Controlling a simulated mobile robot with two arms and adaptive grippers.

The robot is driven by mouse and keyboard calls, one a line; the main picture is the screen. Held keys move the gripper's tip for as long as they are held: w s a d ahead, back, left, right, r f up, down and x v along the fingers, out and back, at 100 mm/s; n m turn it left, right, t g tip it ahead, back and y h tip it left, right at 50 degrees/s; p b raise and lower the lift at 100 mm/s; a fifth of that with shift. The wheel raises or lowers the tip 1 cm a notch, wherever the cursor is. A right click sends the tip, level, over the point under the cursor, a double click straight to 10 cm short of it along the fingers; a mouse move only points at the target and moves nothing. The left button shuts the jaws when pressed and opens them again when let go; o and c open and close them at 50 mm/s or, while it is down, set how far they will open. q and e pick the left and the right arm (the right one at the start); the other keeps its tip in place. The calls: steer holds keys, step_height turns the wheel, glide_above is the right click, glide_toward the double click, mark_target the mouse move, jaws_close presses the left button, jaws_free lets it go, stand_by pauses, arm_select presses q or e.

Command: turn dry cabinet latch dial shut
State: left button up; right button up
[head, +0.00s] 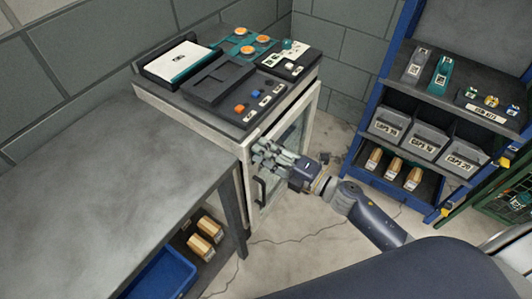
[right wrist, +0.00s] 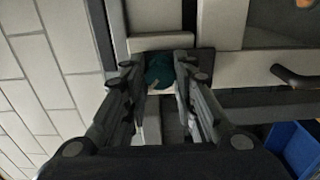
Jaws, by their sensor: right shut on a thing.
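The dry cabinet (head: 190,119) is a pale box with a glass door (head: 291,132) and a dark bar handle (head: 260,192). The handle also shows at the right of the right wrist view (right wrist: 292,77). The teal latch dial (right wrist: 160,70) is in the upper middle of the right wrist view. My right gripper (head: 264,153) is at the cabinet's front, above the handle. Its fingers lie on both sides of the dial and are shut on it. In the head view the gripper hides the dial. My left gripper is not in view.
A grey bench (head: 95,195) stands left of the cabinet, with a blue bin (head: 160,275) and cartons (head: 205,230) below. A blue rack (head: 388,60) with grey bins stands right.

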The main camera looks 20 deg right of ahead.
stand_by(0.4)
steer(key=o, duration=1.1)
steer(key=shift+c, duration=0.2)
steer(key=shift+s, duration=0.1)
steer(key=v, duration=1.2)
